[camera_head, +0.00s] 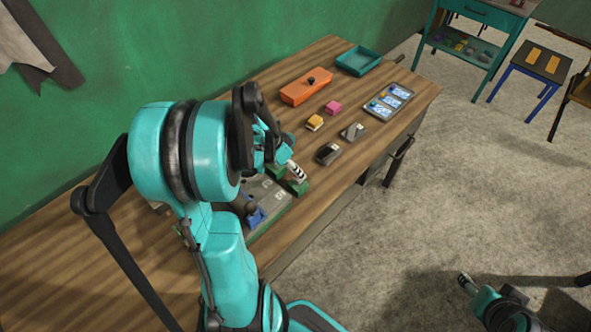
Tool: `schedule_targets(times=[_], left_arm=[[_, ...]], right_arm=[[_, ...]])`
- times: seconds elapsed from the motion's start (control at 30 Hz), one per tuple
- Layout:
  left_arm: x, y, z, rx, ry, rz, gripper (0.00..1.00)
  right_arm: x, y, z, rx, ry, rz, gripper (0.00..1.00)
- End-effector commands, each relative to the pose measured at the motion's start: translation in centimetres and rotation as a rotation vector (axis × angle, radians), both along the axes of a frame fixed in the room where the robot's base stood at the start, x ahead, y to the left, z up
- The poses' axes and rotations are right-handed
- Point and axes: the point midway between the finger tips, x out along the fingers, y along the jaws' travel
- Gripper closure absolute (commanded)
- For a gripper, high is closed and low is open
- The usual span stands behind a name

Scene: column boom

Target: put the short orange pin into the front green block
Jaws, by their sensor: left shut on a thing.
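My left gripper (298,173), with black and white fingers, comes down over the workbench at the front green block (298,188). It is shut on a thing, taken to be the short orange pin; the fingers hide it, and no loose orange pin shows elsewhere. The fingertips are at the block's top; whether the pin touches or enters it I cannot tell. A second green block (275,171) stands just behind, partly covered by the gripper. My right gripper (466,281) is low at the bottom right over the floor, too small to read.
A grey board (272,207) with a blue piece (256,217) lies beside the blocks, partly behind my arm. Dark and grey blocks (329,153), yellow and pink blocks (332,107), an orange box (306,86), a teal tray (359,60) and a card tray (404,91) stand further back.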

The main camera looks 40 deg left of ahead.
Motion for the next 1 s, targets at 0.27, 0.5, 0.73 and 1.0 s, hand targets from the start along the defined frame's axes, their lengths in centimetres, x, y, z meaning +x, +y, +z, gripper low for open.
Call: schedule_targets(times=[0.27, 0.5, 0.73, 1.0], left_arm=[[0.0, 0.0, 0.0, 0.000, 0.000, 0.000, 0.57], [0.0, 0.0, 0.0, 0.000, 0.000, 0.000, 0.48], [-0.4, 0.3, 1.0, 0.000, -0.001, 0.002, 0.48], [-2.2, 1.9, 6.1, 0.000, 0.001, 0.003, 0.48]], right_arm=[[0.0, 0.0, 0.0, 0.000, 0.000, 0.000, 0.42], [0.0, 0.0, 0.0, 0.000, 0.000, 0.000, 0.42], [0.0, 0.0, 0.0, 0.000, 0.000, 0.000, 0.42], [0.0, 0.0, 0.0, 0.000, 0.000, 0.000, 0.42]])
